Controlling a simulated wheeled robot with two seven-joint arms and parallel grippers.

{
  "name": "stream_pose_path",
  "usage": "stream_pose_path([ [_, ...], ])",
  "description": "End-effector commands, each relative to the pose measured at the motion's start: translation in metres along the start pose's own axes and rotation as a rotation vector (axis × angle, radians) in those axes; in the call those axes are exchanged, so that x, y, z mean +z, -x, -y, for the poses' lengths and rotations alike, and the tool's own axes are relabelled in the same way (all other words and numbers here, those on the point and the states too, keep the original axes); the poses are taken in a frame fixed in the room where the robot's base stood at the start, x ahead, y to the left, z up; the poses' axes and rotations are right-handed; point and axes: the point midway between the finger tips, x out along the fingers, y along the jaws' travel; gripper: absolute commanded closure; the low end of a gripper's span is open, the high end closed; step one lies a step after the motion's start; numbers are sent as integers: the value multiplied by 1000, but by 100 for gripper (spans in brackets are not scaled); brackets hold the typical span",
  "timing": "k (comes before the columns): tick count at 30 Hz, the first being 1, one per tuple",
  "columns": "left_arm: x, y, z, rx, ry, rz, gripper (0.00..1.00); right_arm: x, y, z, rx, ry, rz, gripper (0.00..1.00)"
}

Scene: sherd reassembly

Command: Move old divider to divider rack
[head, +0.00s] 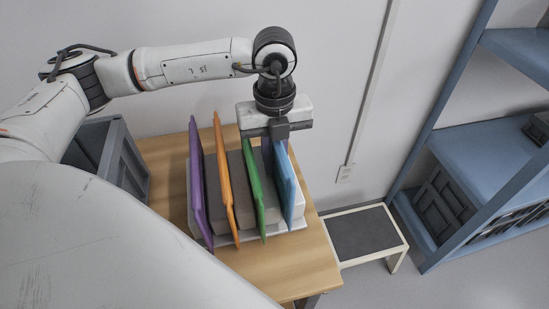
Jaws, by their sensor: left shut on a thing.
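Several thin upright dividers stand in a row with grey blocks between them, on a pale base (275,234) on the wooden table. From left to right they are a purple divider (197,185), an orange divider (224,175), a green divider (254,185) and a light blue divider (287,188). My left gripper (279,138) points down at the back right of the row. It is shut on the top of the blue divider; its fingers are partly hidden. A dark blue patch shows just left of them. My right gripper is not in view.
A grey bin (118,160) is on the left, partly behind my arm. The wooden table (295,270) is bare at the front right. A low step stool (362,236) stands right of it. A blue shelf unit (480,145) with dark crates is farther right.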

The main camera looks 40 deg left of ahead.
Motion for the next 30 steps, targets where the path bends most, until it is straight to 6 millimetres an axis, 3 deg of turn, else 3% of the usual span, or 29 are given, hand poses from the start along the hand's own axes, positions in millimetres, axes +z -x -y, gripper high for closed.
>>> stream_pose_path([
  [15, 0, -5, 0, -1, 0, 0, 100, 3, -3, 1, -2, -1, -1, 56],
  [16, 0, -5, 0, -1, 0, 1, 85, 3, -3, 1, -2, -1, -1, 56],
  [19, 0, -5, 0, 0, 0, 1, 68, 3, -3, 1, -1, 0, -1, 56],
  [30, 0, -5, 0, 1, 0, 0, 66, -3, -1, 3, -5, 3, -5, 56],
])
